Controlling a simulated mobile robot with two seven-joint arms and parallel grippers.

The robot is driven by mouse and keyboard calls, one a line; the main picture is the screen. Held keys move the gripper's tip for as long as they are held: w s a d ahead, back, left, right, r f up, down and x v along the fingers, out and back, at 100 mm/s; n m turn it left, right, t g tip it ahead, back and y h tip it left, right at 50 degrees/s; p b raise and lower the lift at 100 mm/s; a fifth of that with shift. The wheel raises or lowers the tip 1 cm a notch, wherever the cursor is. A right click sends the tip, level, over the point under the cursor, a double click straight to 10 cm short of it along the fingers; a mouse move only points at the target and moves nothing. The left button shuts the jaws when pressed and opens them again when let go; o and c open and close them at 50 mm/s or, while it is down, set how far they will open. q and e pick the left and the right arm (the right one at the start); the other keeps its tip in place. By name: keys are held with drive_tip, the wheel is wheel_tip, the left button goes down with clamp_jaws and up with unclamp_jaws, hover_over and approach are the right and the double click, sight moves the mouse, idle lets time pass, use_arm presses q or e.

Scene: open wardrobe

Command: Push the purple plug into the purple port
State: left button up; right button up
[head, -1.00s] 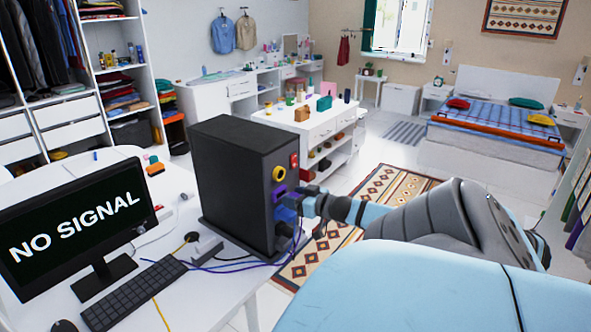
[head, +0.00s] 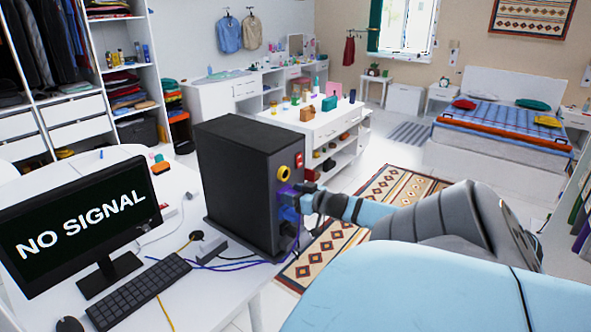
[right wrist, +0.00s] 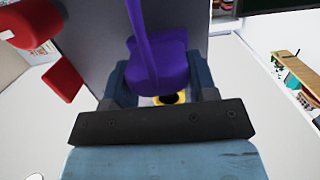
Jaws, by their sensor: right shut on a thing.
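The black computer tower (head: 235,185) stands upright on the white desk. Its narrow panel has a yellow ring port (head: 283,173), with the purple port area (head: 284,188) just below it, largely covered. My right gripper (head: 298,198) is close against this panel, below the yellow ring. In the right wrist view, my right gripper (right wrist: 160,84) is shut on the purple plug (right wrist: 160,62), whose purple cable rises from it. The plug hides the port, so I cannot tell whether it is inside. My left gripper is not in view.
A monitor reading NO SIGNAL (head: 85,222) and a keyboard (head: 138,290) are on the desk. A red switch (head: 298,160) is above the yellow port, and a blue part (head: 288,213) is below the gripper. Purple and black cables lie at the tower's base.

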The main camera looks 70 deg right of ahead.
drive_tip(key=o, duration=1)
drive_tip(key=b+v, duration=0.1)
drive_tip(key=v, duration=1.2)
drive_tip(key=shift+s+r, duration=0.1)
drive_tip(key=shift+s, duration=0.25)
